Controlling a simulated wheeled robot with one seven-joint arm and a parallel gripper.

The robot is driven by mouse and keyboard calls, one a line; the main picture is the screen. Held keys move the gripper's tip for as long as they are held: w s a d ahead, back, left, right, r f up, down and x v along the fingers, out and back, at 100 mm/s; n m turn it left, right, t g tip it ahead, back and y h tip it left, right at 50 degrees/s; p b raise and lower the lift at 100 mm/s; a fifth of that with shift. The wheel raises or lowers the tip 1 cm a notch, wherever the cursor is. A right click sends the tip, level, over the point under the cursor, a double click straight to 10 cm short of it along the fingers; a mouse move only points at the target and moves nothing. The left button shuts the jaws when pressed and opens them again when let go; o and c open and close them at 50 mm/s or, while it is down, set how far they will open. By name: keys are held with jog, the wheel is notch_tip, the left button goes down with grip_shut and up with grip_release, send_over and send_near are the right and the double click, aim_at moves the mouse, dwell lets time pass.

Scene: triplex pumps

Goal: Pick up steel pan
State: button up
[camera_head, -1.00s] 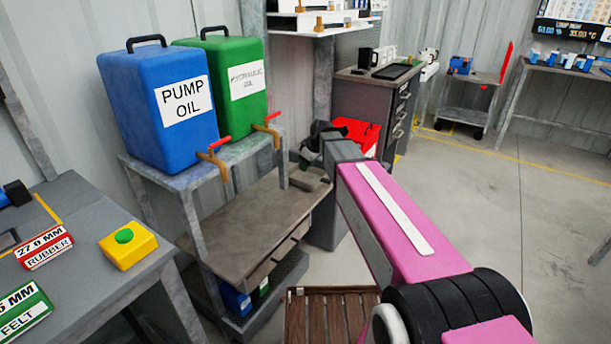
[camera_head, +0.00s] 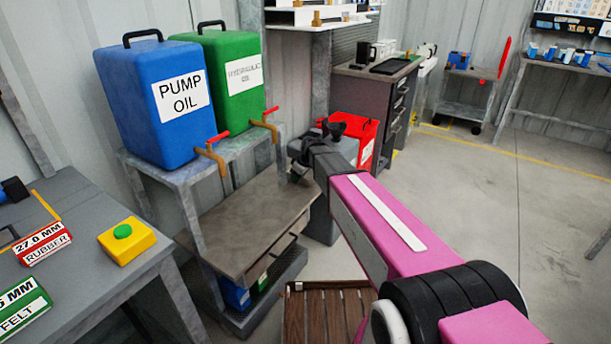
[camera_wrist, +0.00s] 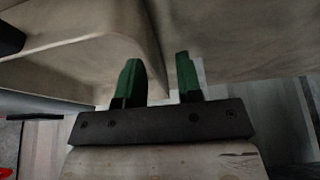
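My gripper (camera_wrist: 160,75) shows in the wrist view with its two green fingers apart, so it is open. A thin upright edge between pale beige-grey surfaces (camera_wrist: 60,60) shows behind and between the fingers; contact is not clear. I cannot tell whether these close surfaces belong to the steel pan or to the bench. No steel pan can be clearly made out in the head view.
Blue pump oil (camera_head: 150,110) and green hydraulic oil (camera_head: 225,85) tanks stand on a raised shelf with taps at its front. A red box (camera_head: 368,135) is behind my wrist. A wooden slatted thing (camera_head: 325,310) lies low in front.

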jog(key=shift+c, duration=0.3)
grip_shut()
jog(key=shift+r, duration=0.1)
